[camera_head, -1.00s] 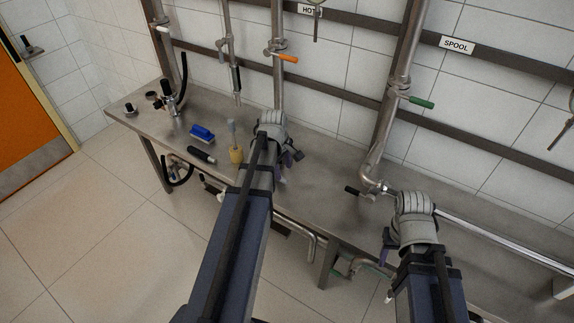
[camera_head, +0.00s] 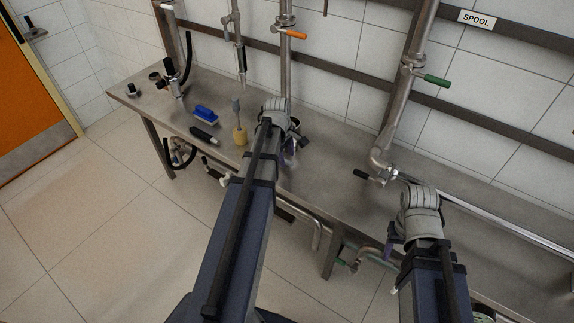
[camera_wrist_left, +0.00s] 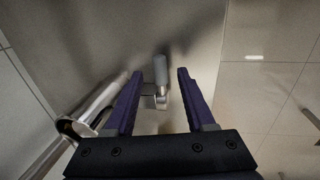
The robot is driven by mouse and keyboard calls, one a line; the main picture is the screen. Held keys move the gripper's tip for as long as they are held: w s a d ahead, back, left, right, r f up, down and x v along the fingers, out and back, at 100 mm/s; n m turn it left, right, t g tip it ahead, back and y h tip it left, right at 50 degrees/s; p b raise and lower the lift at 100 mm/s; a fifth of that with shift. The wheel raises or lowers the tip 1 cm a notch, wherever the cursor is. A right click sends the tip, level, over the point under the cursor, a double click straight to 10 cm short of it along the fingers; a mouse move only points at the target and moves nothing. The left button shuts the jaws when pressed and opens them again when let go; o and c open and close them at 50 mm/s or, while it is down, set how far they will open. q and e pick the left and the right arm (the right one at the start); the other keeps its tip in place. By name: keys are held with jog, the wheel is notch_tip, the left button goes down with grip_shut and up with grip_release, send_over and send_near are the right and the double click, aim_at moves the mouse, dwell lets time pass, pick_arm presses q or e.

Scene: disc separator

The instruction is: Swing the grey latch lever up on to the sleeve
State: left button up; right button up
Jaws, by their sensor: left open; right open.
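A grey cylindrical handle (camera_wrist_left: 160,72) on a small metal bracket (camera_wrist_left: 158,100), apparently the latch lever, shows in the left wrist view. It lies between the two purple fingers of my left gripper (camera_wrist_left: 160,80), with gaps on both sides. The gripper is open and not closed on it. In the head view my left gripper (camera_head: 292,148) is over the steel bench, and my arm hides the lever there. I cannot tell which part is the sleeve; a shiny open-ended pipe (camera_wrist_left: 82,123) is left of the fingers. My right gripper (camera_head: 392,243) is open, mostly hidden by its wrist.
The steel bench (camera_head: 335,190) runs along the tiled wall. A bent pipe (camera_head: 382,158) stands between my arms. Pipes run under the bench.

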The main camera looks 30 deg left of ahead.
pick_arm(q)
jog(key=shift+w+f+b, duration=0.15)
jog(key=shift+f+b, duration=0.3)
jog(key=shift+f, duration=0.45)
jog(key=shift+c, duration=0.4)
grip_shut()
dwell(0.4)
